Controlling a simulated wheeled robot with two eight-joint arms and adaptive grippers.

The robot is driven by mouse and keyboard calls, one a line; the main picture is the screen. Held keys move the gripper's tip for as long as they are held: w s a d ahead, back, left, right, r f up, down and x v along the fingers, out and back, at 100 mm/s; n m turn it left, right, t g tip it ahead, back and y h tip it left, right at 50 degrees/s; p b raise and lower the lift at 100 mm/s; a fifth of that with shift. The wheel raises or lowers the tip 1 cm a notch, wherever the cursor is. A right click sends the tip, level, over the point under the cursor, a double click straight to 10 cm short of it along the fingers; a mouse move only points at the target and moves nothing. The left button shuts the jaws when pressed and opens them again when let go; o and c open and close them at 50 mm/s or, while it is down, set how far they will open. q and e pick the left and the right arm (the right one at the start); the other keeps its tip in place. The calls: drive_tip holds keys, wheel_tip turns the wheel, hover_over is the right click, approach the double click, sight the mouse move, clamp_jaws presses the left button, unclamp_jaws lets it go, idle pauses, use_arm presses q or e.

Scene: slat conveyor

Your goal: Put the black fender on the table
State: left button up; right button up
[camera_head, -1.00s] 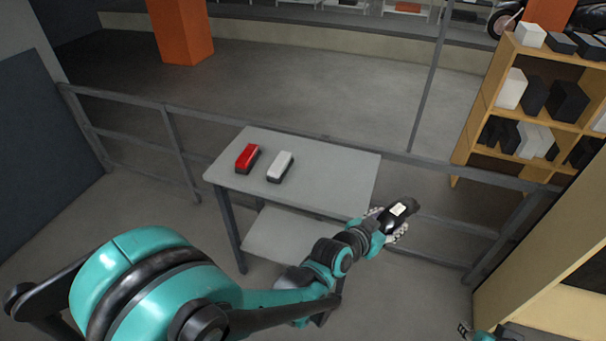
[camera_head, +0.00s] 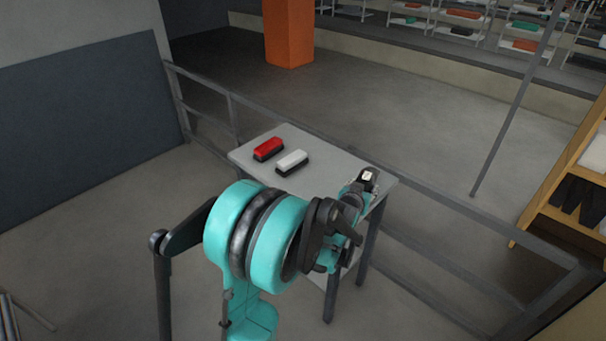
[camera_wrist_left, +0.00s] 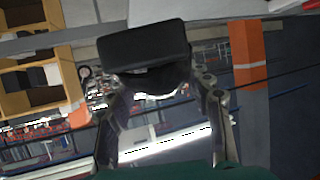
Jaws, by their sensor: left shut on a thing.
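The black fender (camera_wrist_left: 145,45) fills the upper middle of the left wrist view, between the fingers of my left gripper (camera_wrist_left: 155,82). My left gripper (camera_head: 364,184) is shut on it. In the head view the fender (camera_head: 369,175) is small and partly hidden, at the right end of the table. The grey table (camera_head: 335,164) stands in the middle, partly covered by my left arm. I cannot tell whether the fender touches the table. My right gripper is not in view.
A red fender (camera_head: 268,148) and a white fender (camera_head: 291,161) lie side by side on the table's left part. A grey railing (camera_head: 440,199) runs behind the table. A wooden shelf (camera_head: 560,190) stands at the right. The tabletop right of the white fender looks clear.

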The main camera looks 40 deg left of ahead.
use_arm(q)
drive_tip(key=shift+n+y, duration=0.4)
drive_tip(key=shift+y, duration=0.1)
drive_tip(key=a, duration=0.4)
drive_tip(key=shift+w+a+f, duration=0.1)
drive_tip(key=shift+w+f, duration=0.25)
drive_tip(key=shift+f, duration=0.05)
drive_tip(key=w+a+f+b, duration=0.1)
drive_tip(key=a+f, duration=0.1)
drive_tip(key=a, duration=0.1)
drive_tip(key=w+a+f+b, duration=0.2)
drive_tip(key=a, duration=0.2)
drive_tip(key=w+a+f+b, duration=0.1)
drive_tip(key=w+a+f, duration=0.1)
drive_tip(key=a+f, duration=0.1)
drive_tip(key=shift+w+a, duration=0.15)
drive_tip(key=shift+c, duration=0.2)
wheel_tip(320, 180, down, 4)
drive_tip(key=b, duration=0.2)
drive_tip(key=shift+b, duration=0.3)
drive_tip(key=shift+r, duration=0.1)
drive_tip(key=o, duration=1.4)
drive_tip(key=shift+o, duration=0.2)
